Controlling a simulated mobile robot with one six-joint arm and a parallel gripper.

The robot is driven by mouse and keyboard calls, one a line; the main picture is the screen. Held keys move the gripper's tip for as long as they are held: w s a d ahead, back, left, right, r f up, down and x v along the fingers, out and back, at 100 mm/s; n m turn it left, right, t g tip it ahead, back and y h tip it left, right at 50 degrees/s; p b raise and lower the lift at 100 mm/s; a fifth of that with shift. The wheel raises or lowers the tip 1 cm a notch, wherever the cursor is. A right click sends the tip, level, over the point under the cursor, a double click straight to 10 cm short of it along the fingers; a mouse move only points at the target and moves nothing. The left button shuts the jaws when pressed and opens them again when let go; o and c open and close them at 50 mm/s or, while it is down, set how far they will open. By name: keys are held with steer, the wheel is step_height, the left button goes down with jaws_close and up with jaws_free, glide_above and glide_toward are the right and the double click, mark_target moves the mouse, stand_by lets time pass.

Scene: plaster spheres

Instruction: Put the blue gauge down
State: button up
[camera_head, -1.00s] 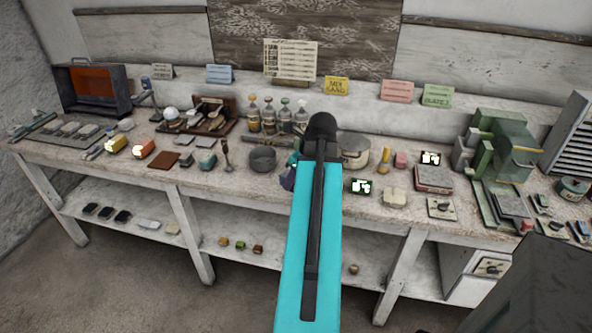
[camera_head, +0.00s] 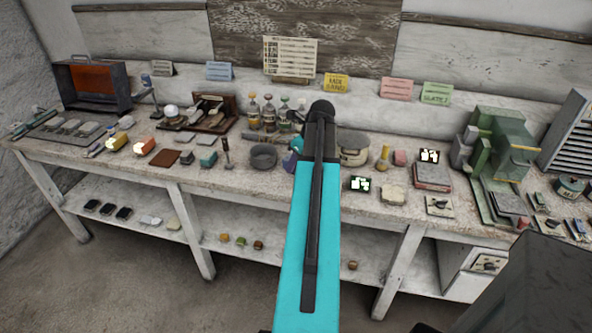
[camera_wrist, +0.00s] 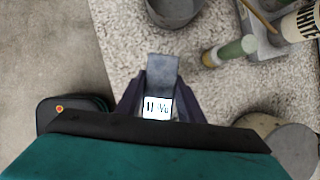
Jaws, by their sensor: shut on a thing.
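In the wrist view, my gripper (camera_wrist: 161,96) is shut on the blue gauge (camera_wrist: 163,72), a blue-grey block with a lit white display at its near end. The dark fingers are on either side of it. Speckled bench top (camera_wrist: 122,35) lies beneath and around it; I cannot tell whether the gauge touches the bench. In the head view, my arm hides most of the gripper. Only a small blue-purple patch (camera_head: 292,158) shows left of the arm, above the front part of the bench (camera_head: 238,183).
A grey pot (camera_head: 263,157) stands left of my gripper, and a green-ended cylinder (camera_wrist: 232,51) lies ahead to the right. A larger round pot (camera_head: 353,150) is right of the arm. A small lit display block (camera_head: 360,184) sits farther right. Bare bench shows around the gauge.

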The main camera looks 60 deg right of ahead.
steer(key=shift+f, duration=0.1)
steer(key=shift+f+p, duration=0.55)
steer(key=shift+f, duration=1.1)
steer(key=shift+f, duration=0.15)
steer(key=o, duration=1)
steer(key=shift+c, duration=0.2)
steer(key=b+v, duration=0.1)
steer(key=v, duration=1.1)
steer(key=shift+b, duration=0.35)
